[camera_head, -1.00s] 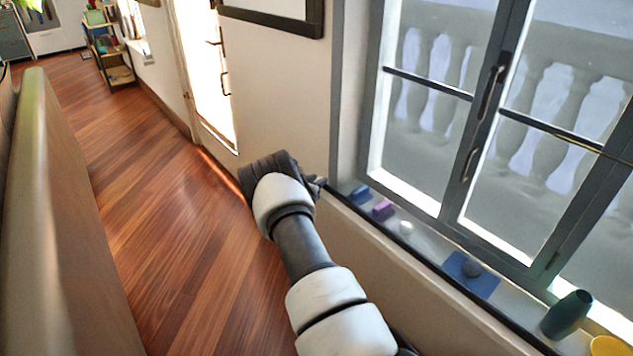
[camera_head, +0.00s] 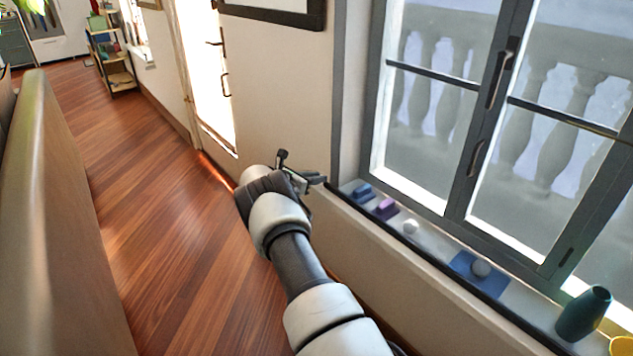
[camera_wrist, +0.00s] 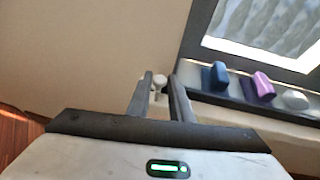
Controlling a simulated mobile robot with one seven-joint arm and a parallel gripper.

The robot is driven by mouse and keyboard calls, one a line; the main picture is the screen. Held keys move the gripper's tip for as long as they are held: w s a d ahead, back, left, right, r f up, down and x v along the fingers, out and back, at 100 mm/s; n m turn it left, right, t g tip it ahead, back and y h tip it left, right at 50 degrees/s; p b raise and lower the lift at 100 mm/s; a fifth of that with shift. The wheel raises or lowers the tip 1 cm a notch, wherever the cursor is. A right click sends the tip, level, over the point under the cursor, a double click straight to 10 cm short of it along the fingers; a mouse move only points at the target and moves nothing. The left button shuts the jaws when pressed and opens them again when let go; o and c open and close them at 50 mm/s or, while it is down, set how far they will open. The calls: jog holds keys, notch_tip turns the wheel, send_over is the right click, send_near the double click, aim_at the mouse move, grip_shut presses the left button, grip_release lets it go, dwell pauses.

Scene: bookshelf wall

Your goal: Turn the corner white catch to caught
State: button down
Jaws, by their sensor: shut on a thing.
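The white catch (camera_wrist: 159,80) shows in the wrist view as a small pale knob against the plain wall, near the corner by the window. My gripper (camera_wrist: 160,88) has one dark finger on each side of it and is shut on it. The fingers hide part of the catch, and I cannot tell its turn angle. In the head view my gripper (camera_head: 314,181) is at the wall beside the left end of the window sill. The catch cannot be made out there.
On the sill right of my gripper are a blue block (camera_head: 362,191), a purple block (camera_head: 386,208), a white round thing (camera_head: 411,226), a grey ball (camera_head: 481,267) on a blue mat (camera_head: 465,272), and a teal vase (camera_head: 584,313). The wooden floor (camera_head: 150,190) at left is clear.

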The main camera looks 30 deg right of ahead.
jog(key=shift+d+r, duration=0.1)
jog(key=shift+r, duration=0.05)
jog(key=c, duration=1.9)
grip_release()
jog(key=p+v, duration=0.4)
jog(key=v, duration=1.3)
jog(key=shift+r, duration=0.1)
jog(key=shift+r, duration=0.15)
